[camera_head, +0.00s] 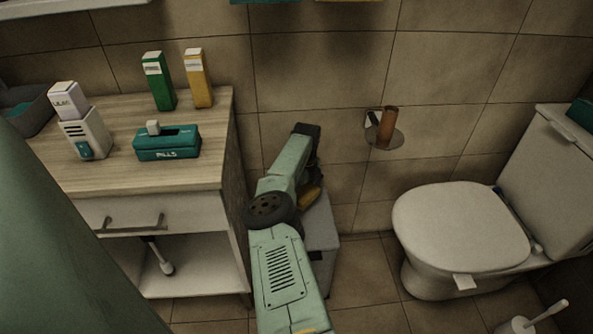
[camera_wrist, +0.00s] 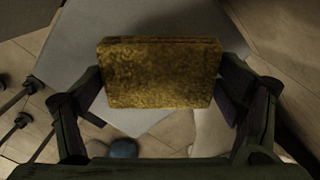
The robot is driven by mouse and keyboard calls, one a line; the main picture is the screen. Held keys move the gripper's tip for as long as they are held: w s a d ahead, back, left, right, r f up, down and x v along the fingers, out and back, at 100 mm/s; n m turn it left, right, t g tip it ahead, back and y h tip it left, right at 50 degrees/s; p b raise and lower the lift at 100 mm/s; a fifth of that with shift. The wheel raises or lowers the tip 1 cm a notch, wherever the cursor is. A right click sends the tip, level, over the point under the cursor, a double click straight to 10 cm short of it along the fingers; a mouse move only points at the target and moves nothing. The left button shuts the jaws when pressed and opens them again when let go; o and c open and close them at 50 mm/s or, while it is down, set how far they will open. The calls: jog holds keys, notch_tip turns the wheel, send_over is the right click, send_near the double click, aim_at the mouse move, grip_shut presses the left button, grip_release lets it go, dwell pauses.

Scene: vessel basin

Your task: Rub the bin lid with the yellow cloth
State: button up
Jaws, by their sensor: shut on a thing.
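The yellow cloth (camera_wrist: 160,75) is a thick, folded-looking block, held between the two fingers of my gripper (camera_wrist: 162,98) in the wrist view. In the head view a small part of the cloth (camera_head: 309,197) shows beside my arm. The grey bin lid (camera_wrist: 72,68) lies beneath the cloth in the wrist view; I cannot tell whether they touch. In the head view the bin (camera_head: 321,235) stands on the floor right of the cabinet, partly hidden by my arm.
A wooden-topped cabinet (camera_head: 205,178) with bottles and a pills box (camera_head: 167,143) stands left of the bin. A toilet (camera_head: 460,225) stands to the right. A roll holder (camera_head: 383,128) is on the tiled wall behind. Some floor between bin and toilet is clear.

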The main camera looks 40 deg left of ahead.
jog(key=shift+r+p, duration=0.8)
jog(key=shift+r, duration=0.65)
